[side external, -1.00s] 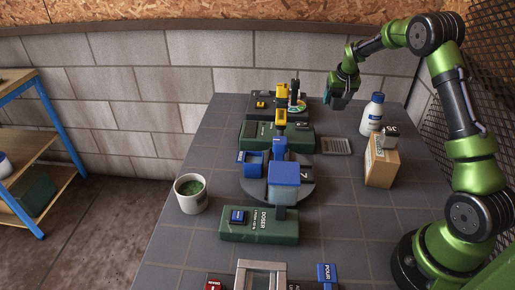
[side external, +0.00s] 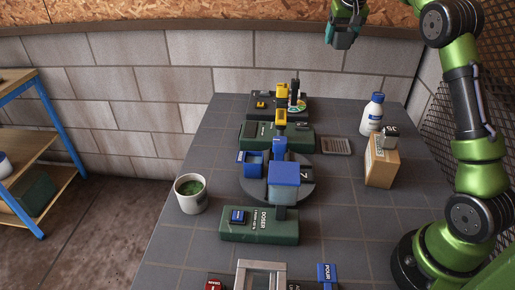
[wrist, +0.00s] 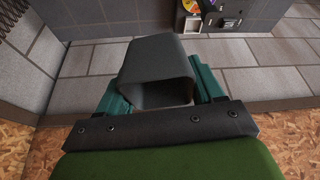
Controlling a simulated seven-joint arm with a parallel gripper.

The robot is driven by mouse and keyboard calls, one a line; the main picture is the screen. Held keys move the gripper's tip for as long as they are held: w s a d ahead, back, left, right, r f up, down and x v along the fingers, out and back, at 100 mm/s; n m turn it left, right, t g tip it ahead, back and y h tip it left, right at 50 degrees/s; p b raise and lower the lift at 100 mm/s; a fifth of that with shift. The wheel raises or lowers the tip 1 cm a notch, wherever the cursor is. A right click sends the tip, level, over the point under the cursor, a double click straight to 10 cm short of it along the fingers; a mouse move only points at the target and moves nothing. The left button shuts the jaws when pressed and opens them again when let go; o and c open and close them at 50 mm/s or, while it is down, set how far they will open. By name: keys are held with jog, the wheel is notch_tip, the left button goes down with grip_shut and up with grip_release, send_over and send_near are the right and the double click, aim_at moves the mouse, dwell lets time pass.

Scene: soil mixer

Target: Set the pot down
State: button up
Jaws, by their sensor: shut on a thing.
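A dark grey, open-mouthed square pot (wrist: 160,72) sits between the teal fingers of my gripper (wrist: 165,92) in the wrist view. The fingers are shut on it, one on each side. In the side view my gripper (side external: 342,38) is high above the far end of the table, in front of the block wall, and the pot is hard to make out there. The pot is in the air, apart from the table (side external: 345,225). Part of its inside shows in the wrist view.
A green doser (side external: 259,227) and a round turntable (side external: 310,192) with blue-lidded parts run along the table's middle. A white tub of green material (side external: 191,195) stands left. A bottle (side external: 372,115), cardboard box (side external: 380,166) and flat grey tray (side external: 335,146) are right.

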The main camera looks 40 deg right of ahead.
jog(key=w+a+n+y, duration=0.1)
jog(key=w+a+n, duration=0.15)
jog(key=a, duration=0.75)
jog(key=w+a+n+y, duration=0.1)
jog(key=w+a+n, duration=0.15)
jog(key=a, duration=0.65)
jog(key=n+y, duration=0.4)
jog(key=n, duration=0.7)
send_over(161, 276)
jog(key=d, duration=0.1)
jog(key=f, duration=1.8)
jog(key=s+f, duration=0.1)
jog(key=f, duration=0.9)
jog(key=shift+f, duration=0.2)
jog(key=o, duration=1)
